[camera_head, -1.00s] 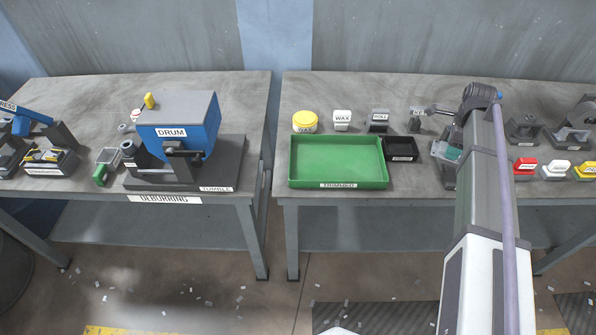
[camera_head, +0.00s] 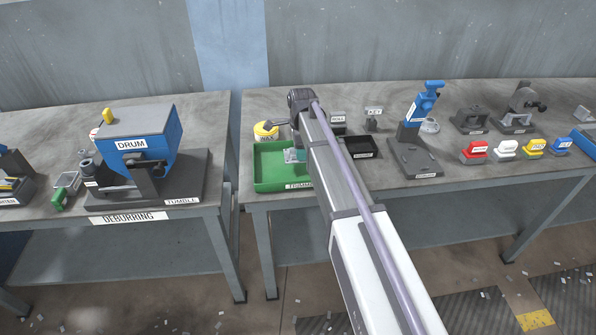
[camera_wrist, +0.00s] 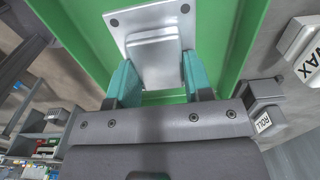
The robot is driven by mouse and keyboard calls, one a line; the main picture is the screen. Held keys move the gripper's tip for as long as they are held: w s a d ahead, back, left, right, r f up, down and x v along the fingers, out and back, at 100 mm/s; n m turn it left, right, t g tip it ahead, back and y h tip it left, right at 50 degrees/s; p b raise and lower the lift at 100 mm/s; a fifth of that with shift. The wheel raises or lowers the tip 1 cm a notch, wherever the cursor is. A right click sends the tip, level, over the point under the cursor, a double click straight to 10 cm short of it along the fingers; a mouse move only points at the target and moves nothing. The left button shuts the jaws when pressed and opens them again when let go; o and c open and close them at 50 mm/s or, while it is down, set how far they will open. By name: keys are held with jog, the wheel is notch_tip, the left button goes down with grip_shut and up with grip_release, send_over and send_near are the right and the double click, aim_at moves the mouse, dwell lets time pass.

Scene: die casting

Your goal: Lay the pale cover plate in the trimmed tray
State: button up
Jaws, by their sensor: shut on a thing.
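The pale cover plate (camera_wrist: 190,19) is a light grey square with small corner holes and a raised block in its middle. My gripper (camera_wrist: 157,75) is shut on that block, with one teal finger on each side. The green trimmed tray (camera_head: 271,184) is on the right-hand table, and its floor and walls show around the plate in the wrist view (camera_wrist: 77,20). In the head view my gripper (camera_head: 294,155) is over the tray's right part. I cannot tell whether the plate touches the tray floor.
A yellow-lidded wax tub (camera_head: 264,131) stands behind the tray. A small black tray (camera_head: 360,149) and a blue-topped press-like stand (camera_head: 416,158) are to the right. The blue drum (camera_head: 143,135) is on the left-hand table. The tray's left part is empty.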

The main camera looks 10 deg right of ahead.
aim_at(301, 166)
notch_tip(301, 166, down, 5)
jog(key=b, duration=0.3)
jog(key=shift+b, duration=0.4)
jog(key=shift+r, duration=0.4)
jog(key=shift+f, duration=0.3)
jog(key=o, duration=1.3)
jog(key=shift+r, duration=0.1)
